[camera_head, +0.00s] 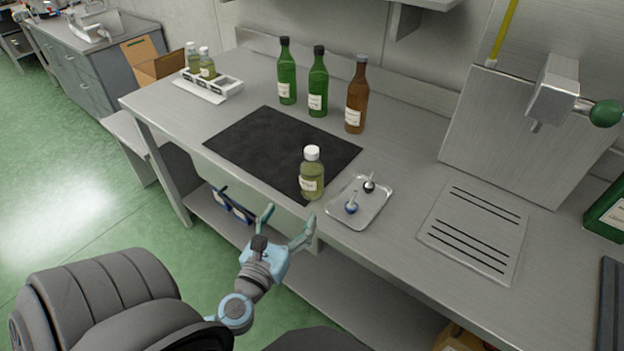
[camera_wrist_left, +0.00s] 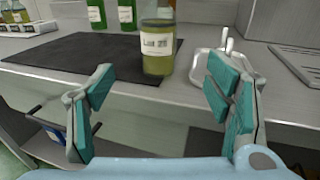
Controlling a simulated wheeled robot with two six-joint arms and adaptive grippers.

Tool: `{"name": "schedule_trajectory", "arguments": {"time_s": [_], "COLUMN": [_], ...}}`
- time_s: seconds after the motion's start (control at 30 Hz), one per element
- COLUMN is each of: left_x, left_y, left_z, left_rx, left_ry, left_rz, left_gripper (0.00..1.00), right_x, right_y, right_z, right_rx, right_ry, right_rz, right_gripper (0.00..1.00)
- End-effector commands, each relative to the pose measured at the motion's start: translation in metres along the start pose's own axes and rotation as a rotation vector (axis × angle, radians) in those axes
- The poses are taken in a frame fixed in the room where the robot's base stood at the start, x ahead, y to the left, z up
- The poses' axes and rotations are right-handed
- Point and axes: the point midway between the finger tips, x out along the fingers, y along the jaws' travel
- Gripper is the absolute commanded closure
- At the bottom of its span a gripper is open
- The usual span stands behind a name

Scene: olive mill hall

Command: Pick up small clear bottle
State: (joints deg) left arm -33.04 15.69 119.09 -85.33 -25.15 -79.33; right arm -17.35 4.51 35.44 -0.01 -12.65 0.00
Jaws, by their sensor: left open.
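The small clear bottle (camera_head: 312,174) has a white cap, a pale label and yellow-green contents. It stands upright at the front right corner of a black mat (camera_head: 262,142), near the counter's front edge. In the left wrist view the bottle (camera_wrist_left: 157,50) shows between and beyond the fingers, its top cut off by the frame. My left gripper (camera_head: 287,224) is open and empty, in front of the counter edge and short of the bottle. Its fingers also show in the left wrist view (camera_wrist_left: 160,105). My right gripper is not in view.
A metal tray (camera_head: 376,210) with two small round-ended items lies just right of the bottle. Two green bottles (camera_head: 287,72) and a brown bottle (camera_head: 357,96) stand behind the mat. A white rack (camera_head: 232,88) holds two similar small bottles. A slotted plate (camera_head: 478,225) lies at right.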

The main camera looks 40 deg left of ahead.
Motion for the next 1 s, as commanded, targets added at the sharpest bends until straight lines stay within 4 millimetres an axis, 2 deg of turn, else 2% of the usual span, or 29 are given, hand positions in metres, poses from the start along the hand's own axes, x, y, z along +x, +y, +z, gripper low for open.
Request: {"name": "schedule_trajectory", "arguments": {"time_s": [0.07, 0.2, 0.3, 0.47, 0.63, 0.73, 0.9, 1.0], "left_x": [0.015, 0.054, 0.076, 0.097, 0.130, 0.139, 0.140, 0.140], "left_y": [-0.001, -0.002, -0.002, -0.001, 0.001, 0.001, 0.001, 0.001], "left_z": [0.012, 0.013, 0.011, 0.010, 0.011, 0.010, 0.010, 0.010], "left_rx": [0.026, 0.022, 0.022, 0.021, 0.018, 0.018, 0.017, 0.017], "left_ry": [-0.021, -0.020, -0.017, -0.016, -0.016, -0.014, -0.013, -0.013], "left_rz": [-0.003, -0.002, -0.003, -0.004, -0.004, -0.003, -0.004, -0.004], "left_gripper": [0.28, 0.28, 0.28, 0.28, 0.28, 0.28, 0.28, 0.42], "right_x": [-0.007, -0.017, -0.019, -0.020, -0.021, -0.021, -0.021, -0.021], "right_y": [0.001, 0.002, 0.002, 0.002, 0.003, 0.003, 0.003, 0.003], "right_z": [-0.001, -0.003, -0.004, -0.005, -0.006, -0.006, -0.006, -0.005], "right_rx": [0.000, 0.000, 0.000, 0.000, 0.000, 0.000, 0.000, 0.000], "right_ry": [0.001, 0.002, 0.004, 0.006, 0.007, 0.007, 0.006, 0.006], "right_rz": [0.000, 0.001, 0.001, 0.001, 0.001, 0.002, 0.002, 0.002], "right_gripper": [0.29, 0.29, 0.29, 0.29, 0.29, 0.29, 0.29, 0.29]}}
